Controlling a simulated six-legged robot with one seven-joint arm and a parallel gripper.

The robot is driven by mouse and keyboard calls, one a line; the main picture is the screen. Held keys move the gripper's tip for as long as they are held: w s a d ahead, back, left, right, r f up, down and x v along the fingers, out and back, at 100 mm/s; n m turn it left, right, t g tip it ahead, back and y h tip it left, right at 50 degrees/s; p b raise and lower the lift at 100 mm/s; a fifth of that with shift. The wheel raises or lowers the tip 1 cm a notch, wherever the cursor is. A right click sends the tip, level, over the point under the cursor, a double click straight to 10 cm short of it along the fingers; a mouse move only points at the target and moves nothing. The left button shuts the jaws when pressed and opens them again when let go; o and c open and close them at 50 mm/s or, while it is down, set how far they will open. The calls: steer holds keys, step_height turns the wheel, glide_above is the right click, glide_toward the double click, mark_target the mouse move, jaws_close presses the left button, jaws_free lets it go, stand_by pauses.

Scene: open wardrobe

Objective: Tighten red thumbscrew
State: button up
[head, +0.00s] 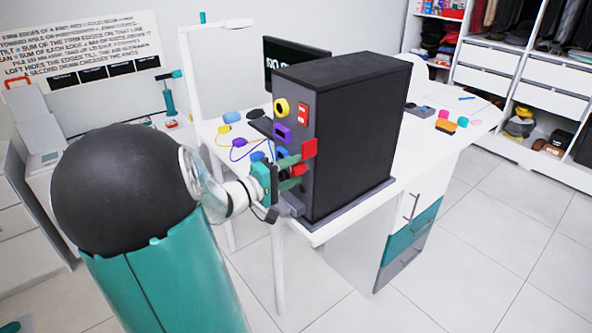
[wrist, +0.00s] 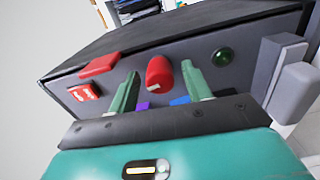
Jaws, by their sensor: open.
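The red thumbscrew (wrist: 158,73) is a short red cylinder with a pale mark on its end, on the grey front panel (wrist: 206,75) of a black box. In the wrist view my gripper (wrist: 160,68) is open, with one green finger on each side of the thumbscrew and visible gaps between. In the head view my gripper (head: 291,172) is at the panel's lower part, and the thumbscrew (head: 299,170) shows partly between the fingers. I cannot tell how far the fingertips are from the panel.
The black box (head: 360,135) stands on a white desk (head: 437,145) with small objects.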

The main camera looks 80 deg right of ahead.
steer(key=n, duration=1.2)
steer(key=shift+n, duration=0.3)
steer(key=c, duration=1)
steer(key=m, duration=0.4)
jaws_close()
steer(key=m, duration=0.8)
steer(key=shift+m, duration=0.3)
steer(key=m, duration=0.4)
steer(key=shift+m, duration=0.4)
